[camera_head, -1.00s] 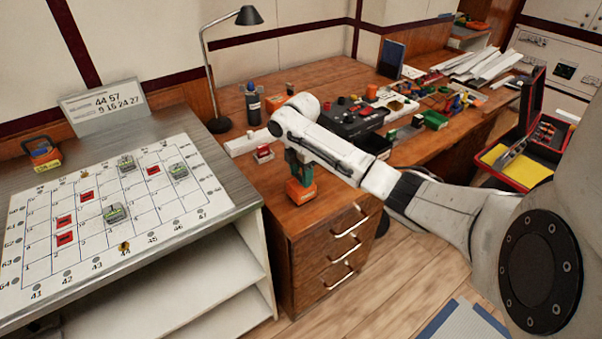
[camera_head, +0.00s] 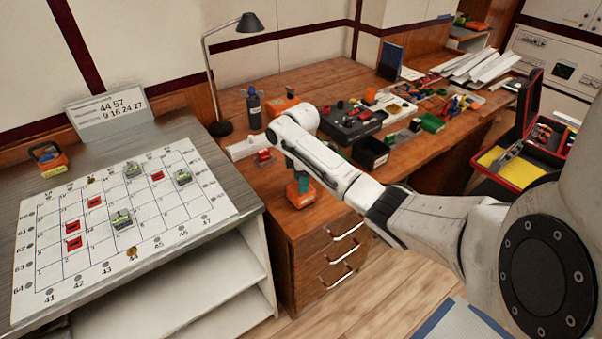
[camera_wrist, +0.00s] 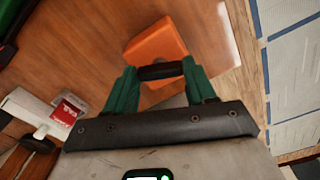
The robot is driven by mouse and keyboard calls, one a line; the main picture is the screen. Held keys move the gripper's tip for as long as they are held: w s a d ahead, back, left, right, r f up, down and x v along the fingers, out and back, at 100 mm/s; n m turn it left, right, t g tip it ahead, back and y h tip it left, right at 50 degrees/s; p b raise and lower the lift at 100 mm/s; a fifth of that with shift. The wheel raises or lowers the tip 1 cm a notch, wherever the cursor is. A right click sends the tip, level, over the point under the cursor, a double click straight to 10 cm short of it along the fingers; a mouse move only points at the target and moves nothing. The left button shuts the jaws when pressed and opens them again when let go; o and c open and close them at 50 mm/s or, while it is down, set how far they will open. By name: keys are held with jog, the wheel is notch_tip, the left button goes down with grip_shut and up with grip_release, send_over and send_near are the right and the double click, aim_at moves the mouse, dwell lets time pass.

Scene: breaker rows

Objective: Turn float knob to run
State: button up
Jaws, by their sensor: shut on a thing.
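My gripper (camera_head: 295,178) has green fingers and points down near the front left corner of the wooden desk. It is shut on the black handle (camera_wrist: 160,71) of an orange block (camera_head: 301,195). The block also shows below the fingers in the wrist view (camera_wrist: 157,42). I cannot tell whether the block touches the desk. A dark control box (camera_head: 350,121) with several knobs, some red, stands on the desk behind my arm. I cannot read its labels or tell which knob is the float knob.
A small red-and-white part (camera_head: 264,156) lies just left of my gripper. A black open bin (camera_head: 371,153) stands right of my wrist. A gridded board (camera_head: 100,250) with red and grey pieces lies left.

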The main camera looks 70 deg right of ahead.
jog(key=m+p, duration=0.4)
jog(key=m, duration=0.2)
jog(key=shift+a+r, duration=0.1)
jog(key=m+p, duration=0.2)
jog(key=m, duration=0.4)
jog(key=shift+m, duration=0.3)
dwell(0.3)
jog(key=o, duration=1.1)
jog(key=shift+c, duration=0.2)
notch_tip(320, 180, up, 11)
jog(key=shift+b, duration=0.35)
jog(key=shift+s+f, duration=0.1)
jog(key=shift+f, duration=0.15)
